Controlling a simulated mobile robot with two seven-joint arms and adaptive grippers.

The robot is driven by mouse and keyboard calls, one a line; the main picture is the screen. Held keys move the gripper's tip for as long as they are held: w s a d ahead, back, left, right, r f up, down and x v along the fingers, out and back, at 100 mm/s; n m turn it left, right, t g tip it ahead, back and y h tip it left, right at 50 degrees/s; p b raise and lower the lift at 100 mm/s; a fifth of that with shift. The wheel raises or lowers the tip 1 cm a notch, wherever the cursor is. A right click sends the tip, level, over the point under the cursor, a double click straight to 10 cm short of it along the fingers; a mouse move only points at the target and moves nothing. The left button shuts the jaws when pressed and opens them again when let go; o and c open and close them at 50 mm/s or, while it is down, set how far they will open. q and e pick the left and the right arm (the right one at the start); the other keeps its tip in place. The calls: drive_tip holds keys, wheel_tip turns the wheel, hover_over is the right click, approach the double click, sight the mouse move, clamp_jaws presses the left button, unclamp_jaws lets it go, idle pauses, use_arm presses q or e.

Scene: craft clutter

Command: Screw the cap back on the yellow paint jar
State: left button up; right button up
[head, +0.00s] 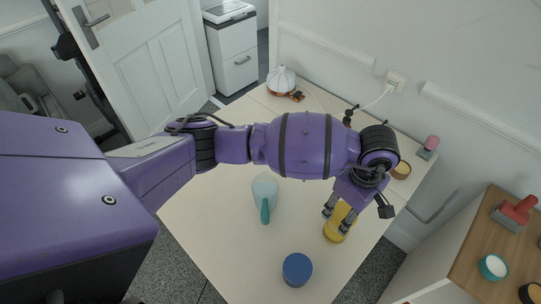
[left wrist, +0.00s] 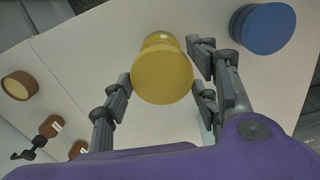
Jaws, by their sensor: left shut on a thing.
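The yellow paint jar (head: 341,222) stands on the cream table near its right edge, below my left gripper (head: 346,207). In the left wrist view a round yellow cap (left wrist: 162,76) fills the space between the fingers of my left gripper (left wrist: 163,88). The gripper is shut on this cap. A paler part of the yellow jar (left wrist: 160,38) shows just behind the cap. The cap appears in line with the jar, but I cannot tell whether it is seated on the thread. In the head view the fingers partly hide the jar's top. My right gripper is not in view.
A blue jar (head: 297,269) stands near the front, left of the yellow jar. A round wooden container (head: 401,170) and a pink-topped item (head: 430,145) are near the right edge. A side cabinet (head: 480,245) stands at right.

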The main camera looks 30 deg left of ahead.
sight(346, 213)
use_arm(q)
drive_tip(key=shift+w+r, duration=0.1)
drive_tip(key=shift+f+b, duration=0.65)
drive_tip(key=shift+f, duration=1.5)
drive_tip(key=shift+f, duration=0.1)
drive_tip(key=shift+f, duration=0.35)
